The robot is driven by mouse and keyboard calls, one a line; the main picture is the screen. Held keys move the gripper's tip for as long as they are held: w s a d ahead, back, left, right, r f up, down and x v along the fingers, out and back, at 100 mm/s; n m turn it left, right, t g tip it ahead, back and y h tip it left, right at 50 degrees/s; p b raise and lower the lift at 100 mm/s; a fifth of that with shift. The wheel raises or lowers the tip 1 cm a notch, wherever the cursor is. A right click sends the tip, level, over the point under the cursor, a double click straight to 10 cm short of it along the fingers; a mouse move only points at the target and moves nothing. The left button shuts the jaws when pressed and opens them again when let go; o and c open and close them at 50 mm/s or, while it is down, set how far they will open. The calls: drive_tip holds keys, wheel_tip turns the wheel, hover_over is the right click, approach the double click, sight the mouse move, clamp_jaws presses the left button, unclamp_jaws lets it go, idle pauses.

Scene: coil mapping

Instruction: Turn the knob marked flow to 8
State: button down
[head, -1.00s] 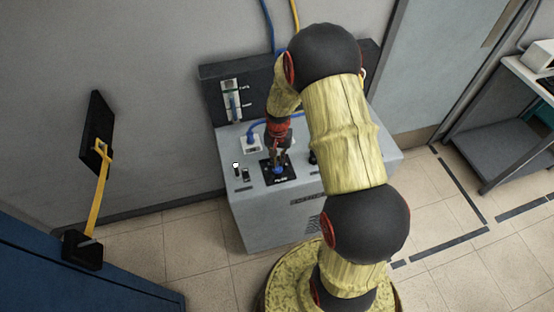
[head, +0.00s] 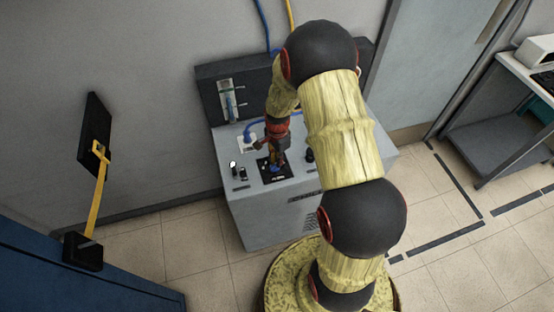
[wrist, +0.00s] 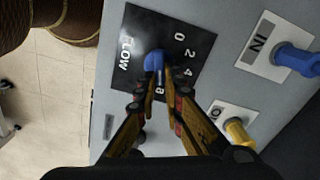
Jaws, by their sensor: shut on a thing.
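The flow knob (wrist: 154,61) is blue and sits on a black square plate (wrist: 190,45) lettered FLOW, with white scale numbers around it. In the wrist view 0, 2 and 4 read clearly; the higher numbers are partly hidden by my fingers. Which number the knob points to I cannot tell. My gripper (wrist: 158,78) is shut on the knob, one finger on each side. In the head view my gripper (head: 276,160) is over the black plate (head: 281,178) on top of the grey cabinet.
In the wrist view, a blue hose fitting (wrist: 295,60) is by the IN label and a yellow fitting (wrist: 238,132) is below it. The grey cabinet (head: 275,215) has small switches (head: 238,171) left of the plate. A dark panel with a gauge (head: 229,100) stands behind.

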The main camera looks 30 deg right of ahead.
drive_tip(key=shift+m, duration=0.3)
drive_tip(key=c, duration=2)
unclamp_jaws()
drive_tip(key=shift+o, duration=0.5)
wheel_tip(320, 180, up, 12)
